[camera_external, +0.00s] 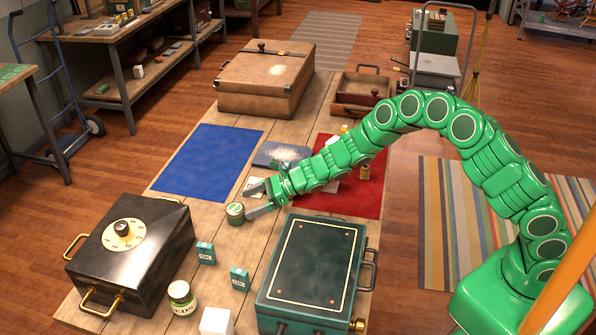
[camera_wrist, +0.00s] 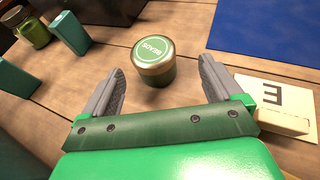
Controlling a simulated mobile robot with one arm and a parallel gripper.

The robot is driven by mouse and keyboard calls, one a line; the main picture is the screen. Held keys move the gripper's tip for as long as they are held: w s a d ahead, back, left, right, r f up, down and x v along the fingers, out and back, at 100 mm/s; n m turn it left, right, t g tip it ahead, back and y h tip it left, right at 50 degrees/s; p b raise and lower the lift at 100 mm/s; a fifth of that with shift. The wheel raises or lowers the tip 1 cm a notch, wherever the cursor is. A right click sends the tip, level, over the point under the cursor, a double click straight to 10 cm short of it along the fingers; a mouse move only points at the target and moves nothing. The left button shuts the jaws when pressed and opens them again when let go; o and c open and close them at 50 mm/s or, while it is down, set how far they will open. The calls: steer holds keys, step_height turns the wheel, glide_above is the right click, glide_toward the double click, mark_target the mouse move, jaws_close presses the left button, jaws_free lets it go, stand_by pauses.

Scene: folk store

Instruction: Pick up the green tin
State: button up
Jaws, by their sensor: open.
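The green tin (camera_external: 235,213) is a small round tin standing upright on the wooden table. In the wrist view the green tin (camera_wrist: 153,62) has a lid with a round green label that reads "BEADS". My gripper (camera_external: 254,200) is open, its fingers pointing at the tin from the right in the external view. In the wrist view my gripper (camera_wrist: 160,88) has its two grey fingers spread apart, with the tin between and slightly beyond their tips.
A card marked "E" (camera_wrist: 272,103) lies beside the right finger. A black safe box (camera_external: 132,250), a dark green case (camera_external: 312,268), small teal boxes (camera_external: 205,253) and a labelled jar (camera_external: 182,297) stand nearby. A blue mat (camera_external: 208,160) lies behind the tin.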

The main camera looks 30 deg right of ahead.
mark_target(230, 213)
steer(key=shift+x, duration=1.25)
steer(key=shift+w+a+f, duration=0.1)
steer(key=shift+a+f, duration=0.15)
steer(key=shift+a, duration=0.55)
steer(key=shift+a+f, duration=0.25)
steer(key=shift+a, duration=0.5)
steer(key=shift+x, duration=1.05)
steer(key=c, duration=1.1)
steer(key=shift+r, duration=0.1)
